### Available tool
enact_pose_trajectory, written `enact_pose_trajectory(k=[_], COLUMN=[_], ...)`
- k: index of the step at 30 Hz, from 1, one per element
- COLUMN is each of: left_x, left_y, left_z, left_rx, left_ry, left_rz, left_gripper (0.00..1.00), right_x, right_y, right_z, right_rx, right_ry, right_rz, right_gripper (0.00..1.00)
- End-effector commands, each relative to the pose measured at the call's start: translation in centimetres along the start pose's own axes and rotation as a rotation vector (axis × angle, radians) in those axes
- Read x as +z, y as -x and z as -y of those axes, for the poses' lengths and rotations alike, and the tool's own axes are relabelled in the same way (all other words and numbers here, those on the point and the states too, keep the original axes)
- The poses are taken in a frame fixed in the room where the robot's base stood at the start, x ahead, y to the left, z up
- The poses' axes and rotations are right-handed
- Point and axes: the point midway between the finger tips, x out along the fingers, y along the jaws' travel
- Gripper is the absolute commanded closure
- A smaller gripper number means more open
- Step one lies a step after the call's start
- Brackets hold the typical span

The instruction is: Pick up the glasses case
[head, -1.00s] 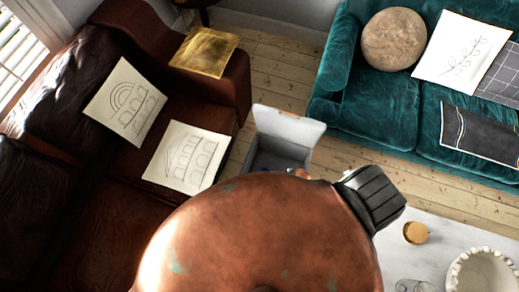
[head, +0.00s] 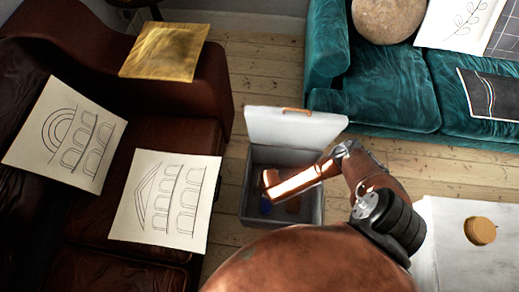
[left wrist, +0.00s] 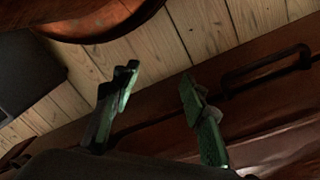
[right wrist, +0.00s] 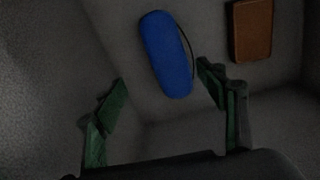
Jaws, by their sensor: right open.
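A blue, rounded, elongated case (right wrist: 167,55), which I take for the glasses case, lies on the floor of a grey open box. In the head view a small blue patch of it (head: 265,206) shows inside the box (head: 245,200). My right gripper (right wrist: 160,77) is open, its fingers spread to either side of the case's near end and apart from it. In the head view my right arm reaches over the box, and its fingers cannot be made out. My left gripper (left wrist: 160,77) is open and empty, away from the box; it is outside the head view.
A brown rectangular item (right wrist: 252,30) lies beside the case in the box. The box's white lid (head: 295,128) stands open at the back. A brown leather sofa (head: 95,225) is left, a teal sofa (head: 390,90) back right, a white table (head: 450,235) right.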

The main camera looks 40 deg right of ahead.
Motion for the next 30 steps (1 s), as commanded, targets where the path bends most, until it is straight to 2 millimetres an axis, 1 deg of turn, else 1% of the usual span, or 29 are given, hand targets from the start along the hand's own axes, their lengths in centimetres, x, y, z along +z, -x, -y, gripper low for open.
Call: enact_pose_trajectory(k=[1,3,5,12,19,23,27,30], left_x=[0.2,0.3,0.1,-1.6,-2.7,-3.8,-5.4,-6.5], left_y=[-0.3,0.1,0.1,-2.0,-3.2,-5.1,-7.3,-8.4], left_z=[0.0,-0.1,-0.1,-1.0,-1.6,-2.4,-3.5,-4.2], left_rx=[0.001,0.003,0.007,0.039,0.058,0.082,0.114,0.132], left_ry=[0.002,0.003,0.003,-0.006,-0.008,-0.009,-0.006,-0.002], left_rz=[0.009,0.012,0.007,-0.068,-0.114,-0.167,-0.249,-0.302], left_gripper=[0.6,0.6,0.6,0.6,0.6,0.6,0.6,0.6], right_x=[-0.1,0.0,-0.1,-0.1,-0.2,-0.4,-0.7,-0.6], right_y=[-1.3,-1.6,-1.9,-3.7,-4.6,-5.9,-7.6,-8.6], right_z=[0.6,1.1,1.3,1.4,1.3,1.4,1.5,1.6], right_rx=[-0.021,-0.037,-0.046,-0.047,-0.046,-0.049,-0.05,-0.05], right_ry=[0.033,0.061,0.076,0.083,0.082,0.081,0.08,0.08], right_rz=[-0.005,-0.005,-0.006,-0.006,-0.006,-0.008,-0.008,-0.007], right_gripper=[0.34,0.34,0.34,0.34,0.34,0.34,0.34,0.34])
